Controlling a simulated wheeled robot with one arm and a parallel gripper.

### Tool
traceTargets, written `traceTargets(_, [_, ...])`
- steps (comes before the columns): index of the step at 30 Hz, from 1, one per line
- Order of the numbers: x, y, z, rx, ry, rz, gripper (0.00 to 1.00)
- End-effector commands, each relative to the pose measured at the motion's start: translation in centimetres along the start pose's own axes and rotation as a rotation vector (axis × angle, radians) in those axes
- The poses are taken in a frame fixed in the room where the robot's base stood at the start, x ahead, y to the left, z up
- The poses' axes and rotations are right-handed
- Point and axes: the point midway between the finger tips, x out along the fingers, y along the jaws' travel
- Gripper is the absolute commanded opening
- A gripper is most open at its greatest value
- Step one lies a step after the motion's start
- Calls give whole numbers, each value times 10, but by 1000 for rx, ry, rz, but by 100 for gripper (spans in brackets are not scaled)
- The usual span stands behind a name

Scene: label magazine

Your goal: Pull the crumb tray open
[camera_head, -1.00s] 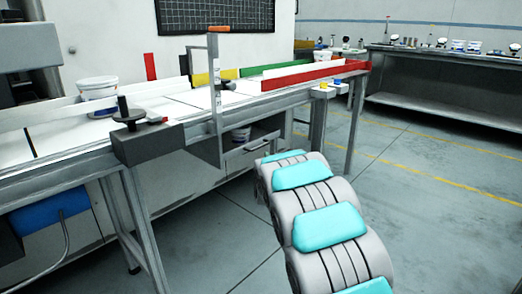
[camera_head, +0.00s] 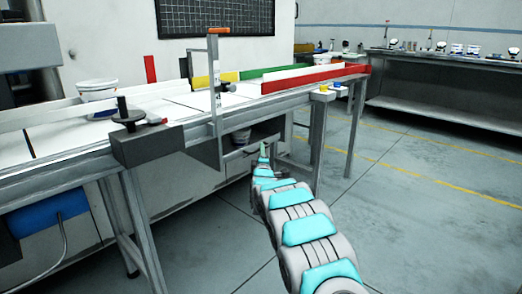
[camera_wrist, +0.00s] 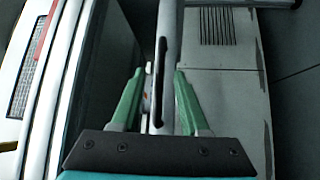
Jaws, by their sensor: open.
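The crumb tray (camera_head: 236,163) appears to be the grey drawer-like unit under the conveyor table in the head view. My arm covers part of its front. My gripper (camera_head: 264,149) is small in that view, at the tray's front. In the wrist view my gripper (camera_wrist: 160,74) has its two green fingers apart. A long grey bar runs between the fingertips in the picture, with a dark slot beside it. I cannot tell whether the bar is the tray's handle, or whether the fingers touch it. A pale panel with vent slots lies to its right.
The table (camera_head: 62,135) stands on metal legs close to my arm. An upright bracket with an orange top (camera_head: 216,85) rises from its edge. The floor to the right is clear up to the far bench (camera_head: 440,95).

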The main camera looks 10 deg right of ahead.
Motion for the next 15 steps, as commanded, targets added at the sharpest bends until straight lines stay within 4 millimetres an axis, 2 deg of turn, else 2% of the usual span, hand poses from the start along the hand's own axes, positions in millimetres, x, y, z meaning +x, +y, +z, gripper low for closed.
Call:
traceTargets(6, [19, 0, 0, 1, 0, 2, 45])
traceTargets(15, [29, 0, 0, 1, 1, 0, 45])
